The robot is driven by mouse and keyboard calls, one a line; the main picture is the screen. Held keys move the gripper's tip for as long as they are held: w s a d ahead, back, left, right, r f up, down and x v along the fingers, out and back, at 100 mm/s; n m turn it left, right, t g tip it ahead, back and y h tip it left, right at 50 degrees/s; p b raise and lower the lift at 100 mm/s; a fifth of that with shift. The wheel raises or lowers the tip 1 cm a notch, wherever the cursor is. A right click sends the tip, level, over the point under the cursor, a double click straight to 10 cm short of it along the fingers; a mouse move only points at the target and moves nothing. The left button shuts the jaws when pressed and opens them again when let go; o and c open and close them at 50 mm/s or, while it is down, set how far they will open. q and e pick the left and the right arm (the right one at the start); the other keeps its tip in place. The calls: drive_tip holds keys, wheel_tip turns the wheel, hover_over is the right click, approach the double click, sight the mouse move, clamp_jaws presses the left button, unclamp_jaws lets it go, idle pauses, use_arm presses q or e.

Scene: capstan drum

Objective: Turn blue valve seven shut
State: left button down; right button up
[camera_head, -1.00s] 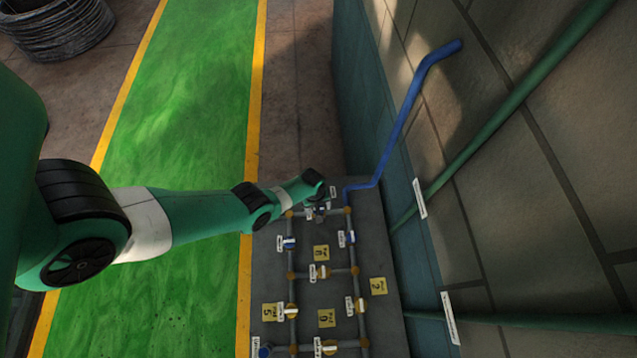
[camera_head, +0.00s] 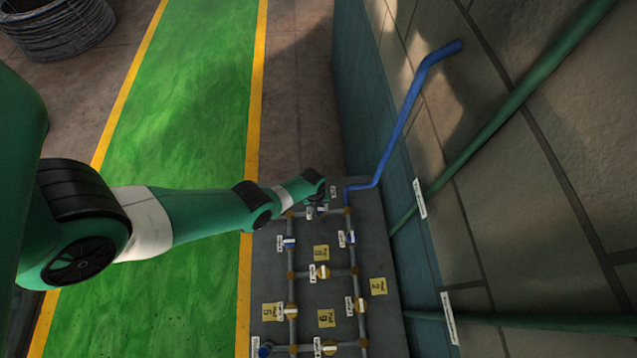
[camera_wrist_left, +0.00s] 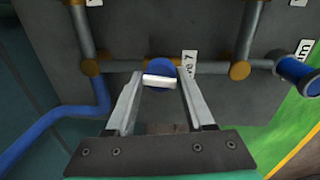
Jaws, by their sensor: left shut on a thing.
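Blue valve seven (camera_wrist_left: 159,68) is a round blue body with a white bar handle (camera_wrist_left: 160,81), in the middle of the left wrist view. A white label (camera_wrist_left: 189,64) ending in 7 stands right beside it, partly cut by a finger. My left gripper (camera_wrist_left: 160,88) has one finger at each end of the white bar and is shut on it. The bar lies nearly level across the wrist picture, along the pipe. In the head view my left gripper (camera_head: 314,210) is at the far end of the panel and mostly hides this valve. My right gripper is not in view.
The grey panel (camera_head: 268,275) carries pipes with other blue and yellow valves, such as a blue one (camera_head: 289,242) and a yellow one (camera_head: 322,271). A blue pipe (camera_head: 398,125) climbs the wall on the right. The green floor lane (camera_head: 190,90) is clear.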

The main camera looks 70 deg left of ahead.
use_arm(q)
drive_tip(key=m, duration=0.8)
drive_tip(key=shift+a+f+m+b, duration=0.1)
drive_tip(key=shift+m+b, duration=0.2)
drive_tip(key=m, duration=0.4)
drive_tip(key=shift+m+g+h, duration=0.3)
drive_tip(key=shift+m+b, duration=0.4)
drive_tip(key=shift+m, duration=1.2)
drive_tip(key=shift+c, duration=1.5)
unclamp_jaws()
drive_tip(key=shift+a, duration=0.1)
